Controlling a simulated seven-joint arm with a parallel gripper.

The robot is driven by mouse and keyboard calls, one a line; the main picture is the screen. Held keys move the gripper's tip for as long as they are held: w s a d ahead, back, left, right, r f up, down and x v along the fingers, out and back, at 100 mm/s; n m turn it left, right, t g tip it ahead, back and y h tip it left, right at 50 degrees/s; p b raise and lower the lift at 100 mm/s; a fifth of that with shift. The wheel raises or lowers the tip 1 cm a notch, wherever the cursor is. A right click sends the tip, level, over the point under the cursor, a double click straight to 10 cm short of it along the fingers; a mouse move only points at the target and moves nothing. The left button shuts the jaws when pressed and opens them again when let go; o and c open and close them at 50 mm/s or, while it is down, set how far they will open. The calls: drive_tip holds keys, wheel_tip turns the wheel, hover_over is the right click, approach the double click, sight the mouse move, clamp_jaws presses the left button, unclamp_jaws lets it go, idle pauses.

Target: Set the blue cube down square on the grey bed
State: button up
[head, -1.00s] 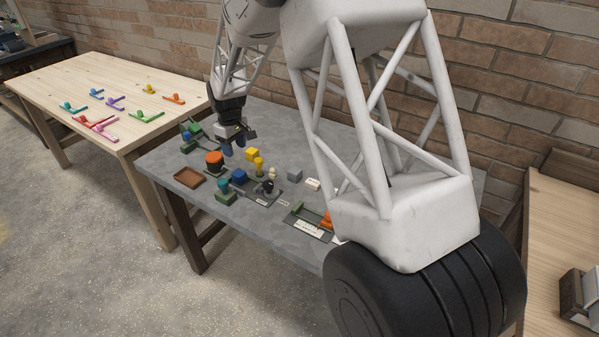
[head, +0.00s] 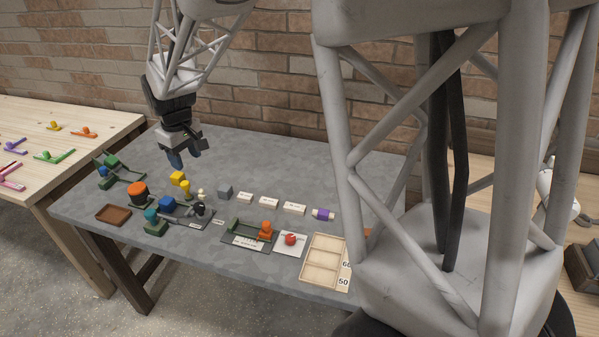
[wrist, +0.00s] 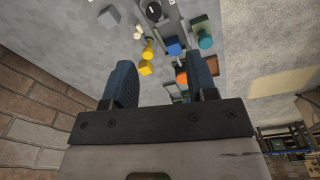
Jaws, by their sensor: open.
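The blue cube (head: 167,203) sits on the table between an orange-topped black cylinder and a dark grey plate with a black knob, which looks like the grey bed (head: 193,222). In the wrist view the blue cube (wrist: 173,47) is at the near end of the grey strip (wrist: 178,22). I cannot tell whether the cube touches or overlaps the plate. My gripper (head: 185,158) is open and empty, in the air above the back of the table. In the wrist view my gripper (wrist: 163,80) has its two blue fingers apart with nothing between them.
Close around the cube stand the orange-topped cylinder (head: 138,192), a teal-and-green piece (head: 153,221), yellow pieces (head: 179,179) and a brown tray (head: 112,214). A grey cube (head: 225,191) and white labelled blocks (head: 268,202) lie to the right. The table's back is clear.

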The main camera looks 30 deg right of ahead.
drive_tip(key=s+d+r+m+t, duration=0.15)
drive_tip(key=s+d+r, duration=0.25)
drive_tip(key=s, duration=0.5)
drive_tip(key=s+d+r+m+g, duration=0.1)
drive_tip(key=s+d+r+m, duration=0.15)
drive_tip(key=s, duration=0.65)
drive_tip(key=s+d+m, duration=0.1)
drive_tip(key=s+d, duration=0.1)
drive_tip(key=s, duration=0.7)
drive_tip(key=s+d+m+t, duration=0.1)
drive_tip(key=s+d, duration=0.2)
drive_tip(key=s, duration=0.6)
drive_tip(key=shift+s+f, duration=0.2)
drive_tip(key=shift+f, duration=0.1)
